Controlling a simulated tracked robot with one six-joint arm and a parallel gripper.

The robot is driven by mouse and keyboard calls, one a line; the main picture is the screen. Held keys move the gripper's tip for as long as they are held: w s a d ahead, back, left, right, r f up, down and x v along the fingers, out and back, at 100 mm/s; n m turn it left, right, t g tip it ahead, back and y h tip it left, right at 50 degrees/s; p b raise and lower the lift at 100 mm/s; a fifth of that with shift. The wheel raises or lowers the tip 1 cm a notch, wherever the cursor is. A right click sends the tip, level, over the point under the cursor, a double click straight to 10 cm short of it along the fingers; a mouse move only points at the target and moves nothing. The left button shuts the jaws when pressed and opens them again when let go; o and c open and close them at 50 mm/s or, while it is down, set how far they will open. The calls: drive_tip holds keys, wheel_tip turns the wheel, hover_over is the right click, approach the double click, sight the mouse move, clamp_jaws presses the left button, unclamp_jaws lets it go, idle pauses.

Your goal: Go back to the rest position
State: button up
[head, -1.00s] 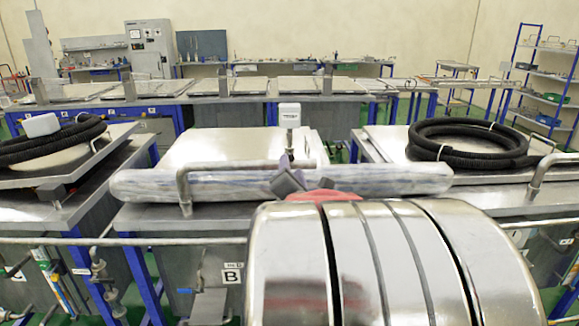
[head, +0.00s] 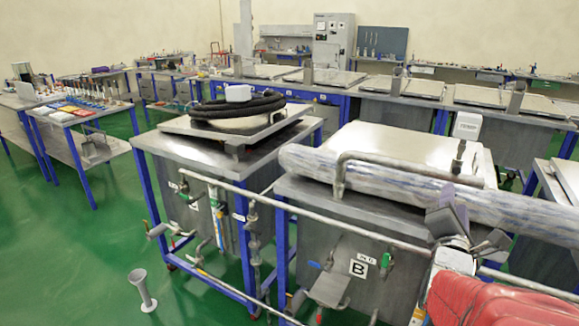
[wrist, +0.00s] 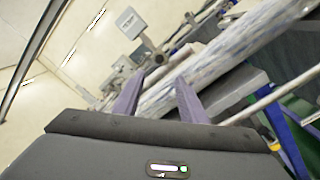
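My gripper (head: 458,215) is at the right of the head view, in front of tank B (head: 345,268) and its plastic-wrapped roll (head: 400,187). In the wrist view, its two grey-purple fingers (wrist: 158,98) stand apart with nothing seen between them, so it is open. The wrapped roll (wrist: 230,55) passes beyond the fingers there. In the head view, the gripper overlaps the roll, but I cannot tell how near it is. A red part of my arm fills the lower right corner.
A metal pipe rail (head: 315,222) runs along the tank fronts. The left tank carries a black coiled hose (head: 235,107) on its lid. Green floor (head: 80,250) is open at the left, with a small grey stand (head: 142,288) on it. Benches (head: 90,110) stand behind.

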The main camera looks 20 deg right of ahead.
drive_tip(key=w+a+f+m+y, duration=0.2)
drive_tip(key=a+m+y, duration=0.1)
drive_tip(key=a, duration=0.4)
drive_tip(key=w+a+f+m+g+y, duration=0.1)
drive_tip(key=w+a+f+m+y, duration=0.15)
drive_tip(key=a, duration=0.45)
drive_tip(key=w+a+f+m+y, duration=0.1)
drive_tip(key=a+f+m+y, duration=0.1)
drive_tip(key=a+y, duration=0.35)
drive_tip(key=s+a+f+m+g+y, duration=0.1)
drive_tip(key=s+a+f+m+g, duration=0.1)
drive_tip(key=s+a, duration=0.4)
drive_tip(key=s+a+f+m+g+y, duration=0.1)
drive_tip(key=s+a+f+m+g, duration=0.1)
drive_tip(key=s+a+m, duration=0.5)
drive_tip(key=shift+a+g+y, duration=0.3)
drive_tip(key=shift+a+g, duration=0.6)
drive_tip(key=shift+a, duration=1.4)
drive_tip(key=shift+f, duration=0.1)
